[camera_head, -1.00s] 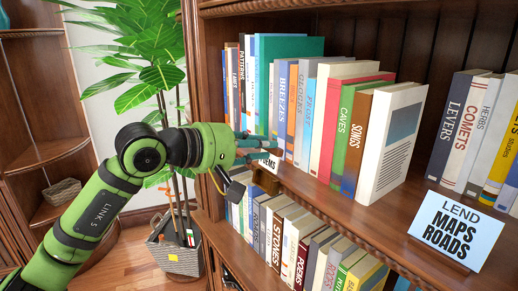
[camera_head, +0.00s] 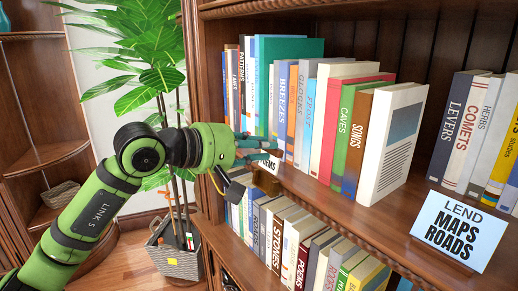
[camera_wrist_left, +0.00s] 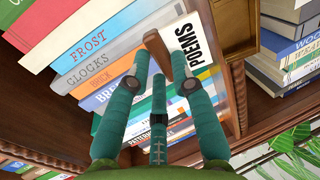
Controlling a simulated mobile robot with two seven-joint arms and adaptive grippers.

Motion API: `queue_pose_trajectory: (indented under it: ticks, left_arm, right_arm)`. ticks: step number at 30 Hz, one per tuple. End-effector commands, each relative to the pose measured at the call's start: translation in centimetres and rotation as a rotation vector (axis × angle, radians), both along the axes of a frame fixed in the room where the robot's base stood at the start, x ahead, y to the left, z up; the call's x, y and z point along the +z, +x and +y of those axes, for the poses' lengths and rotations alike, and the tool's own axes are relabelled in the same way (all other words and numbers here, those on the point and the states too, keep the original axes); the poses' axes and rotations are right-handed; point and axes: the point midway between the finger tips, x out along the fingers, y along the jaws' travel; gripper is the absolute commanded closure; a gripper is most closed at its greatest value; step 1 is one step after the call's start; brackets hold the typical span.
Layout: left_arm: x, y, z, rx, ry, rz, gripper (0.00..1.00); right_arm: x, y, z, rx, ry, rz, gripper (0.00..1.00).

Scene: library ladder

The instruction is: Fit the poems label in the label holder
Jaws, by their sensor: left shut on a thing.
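The poems label (camera_head: 268,163) is a small white card with black letters at the front edge of the middle shelf. It also shows in the left wrist view (camera_wrist_left: 193,48), beside the fingertips. My left gripper (camera_head: 277,144) is at the label, its teal fingers reaching in from the left. In the wrist view its fingers (camera_wrist_left: 160,75) are closed around a brown wooden piece (camera_wrist_left: 158,48) against the label. A dark wooden block (camera_head: 266,181), which looks like the label holder, is just below the label. Its slot is hidden, and I cannot tell whether the label touches it. My right gripper is out of view.
Upright books (camera_head: 340,130) stand close behind the gripper on the middle shelf. More books (camera_head: 287,240) fill the shelf below. A plant and a basket (camera_head: 176,252) are at left.

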Motion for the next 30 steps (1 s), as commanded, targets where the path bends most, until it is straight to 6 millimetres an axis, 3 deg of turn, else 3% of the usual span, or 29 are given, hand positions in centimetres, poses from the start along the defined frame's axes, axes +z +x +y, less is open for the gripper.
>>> queue_pose_trajectory:
  ticks: [30]
  left_arm:
    - [0.07, 0.03, 0.01, 0.001, -0.006, -0.006, 1.00]
  right_arm:
    - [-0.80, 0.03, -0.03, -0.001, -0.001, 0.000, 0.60]
